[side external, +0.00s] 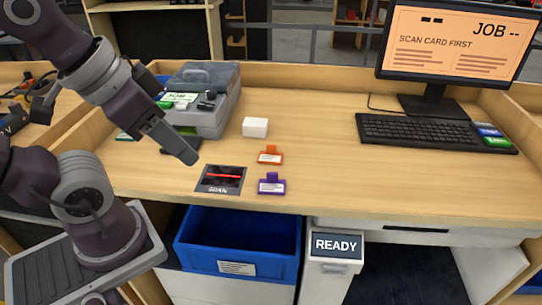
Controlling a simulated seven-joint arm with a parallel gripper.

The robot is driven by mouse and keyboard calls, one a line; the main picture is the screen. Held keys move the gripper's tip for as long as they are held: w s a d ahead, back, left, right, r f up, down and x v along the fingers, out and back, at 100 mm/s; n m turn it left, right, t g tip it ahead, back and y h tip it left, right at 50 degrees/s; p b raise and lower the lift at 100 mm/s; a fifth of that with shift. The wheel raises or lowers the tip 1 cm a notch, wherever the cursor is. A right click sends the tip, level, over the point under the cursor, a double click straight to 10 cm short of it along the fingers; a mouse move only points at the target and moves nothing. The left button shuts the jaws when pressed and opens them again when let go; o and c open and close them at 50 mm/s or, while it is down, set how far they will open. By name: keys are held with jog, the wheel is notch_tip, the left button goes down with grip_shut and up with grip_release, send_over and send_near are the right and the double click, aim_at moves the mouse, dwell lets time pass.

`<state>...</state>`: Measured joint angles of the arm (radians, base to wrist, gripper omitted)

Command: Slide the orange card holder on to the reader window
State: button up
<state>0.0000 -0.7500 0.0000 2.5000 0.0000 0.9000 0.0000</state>
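The orange card holder (270,156) lies on the wooden desk, to the right of and a little behind the reader window. The reader window (221,179) is a dark square marked SCAN with a red line across it, near the desk's front edge; nothing lies on it. My gripper (189,157) is above the desk, to the left of and behind the window, apart from the orange holder. Its fingers appear as one narrow block from this side, so I cannot tell whether they are open or shut. I see nothing held in it.
A purple card holder (271,184) lies just in front of the orange one. A white block (255,127) stands behind it. A grey case (208,100) is at the back left. The keyboard (432,132) and monitor (455,45) are at right. Bare desk lies between.

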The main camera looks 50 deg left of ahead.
jog(key=shift+c, duration=0.8)
jog(key=shift+g, duration=0.4)
jog(key=w+r, duration=0.1)
jog(key=w, duration=0.2)
jog(key=w+r, duration=0.1)
jog(key=shift+w+a+r, duration=0.2)
jog(key=shift+w+r, duration=0.1)
grip_shut()
jog(key=m+g, duration=0.1)
jog(key=g, duration=0.3)
send_over(271, 154)
jog(key=w+d, duration=0.1)
jog(key=d, duration=0.3)
notch_tip(271, 154, down, 3)
jog(key=shift+m+g, duration=0.4)
jog(key=w+a+f, duration=0.1)
jog(key=f, duration=0.4)
jog(key=w+f, duration=0.2)
jog(key=f, duration=0.4)
jog(key=w+a+f, duration=0.1)
jog(key=w+f, duration=0.1)
jog(key=f, duration=0.3)
jog(key=shift+w+a+f, duration=0.25)
jog(key=shift+a, duration=0.1)
jog(key=shift+s+a+r, duration=0.1)
jog(key=shift+s+a, duration=0.05)
jog(key=shift+s, duration=0.5)
jog(key=shift+s+a+r, duration=0.1)
jog(key=shift+s, duration=1)
